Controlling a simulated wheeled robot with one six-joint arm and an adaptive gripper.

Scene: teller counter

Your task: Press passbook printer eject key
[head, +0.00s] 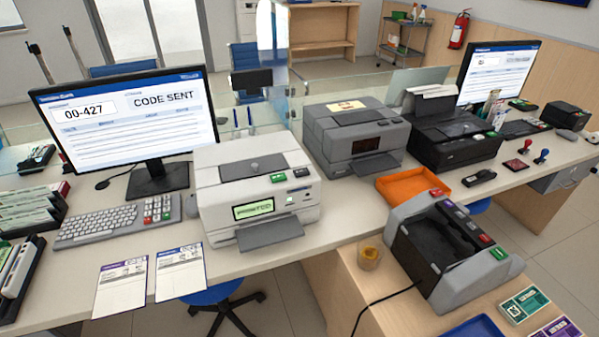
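A white printer (257,190) stands on the counter right of the left monitor and is likely the passbook printer. Its lit green display (253,208) shows a word that looks like "PRINTED". A grey tray (269,233) juts from its front. On its top right edge are a green key (278,178) and a dark key (301,172); their labels are too small to read, so I cannot tell which is eject. Small buttons (299,196) sit right of the display. My gripper is not in view.
A grey printer (352,138) and a black printer (455,138) stand to the right. The left monitor (130,115) reads "CODE SENT". A keyboard (113,222), two passbook-like cards (122,287), an orange tray (412,184) and a grey counting machine (450,250) are nearby.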

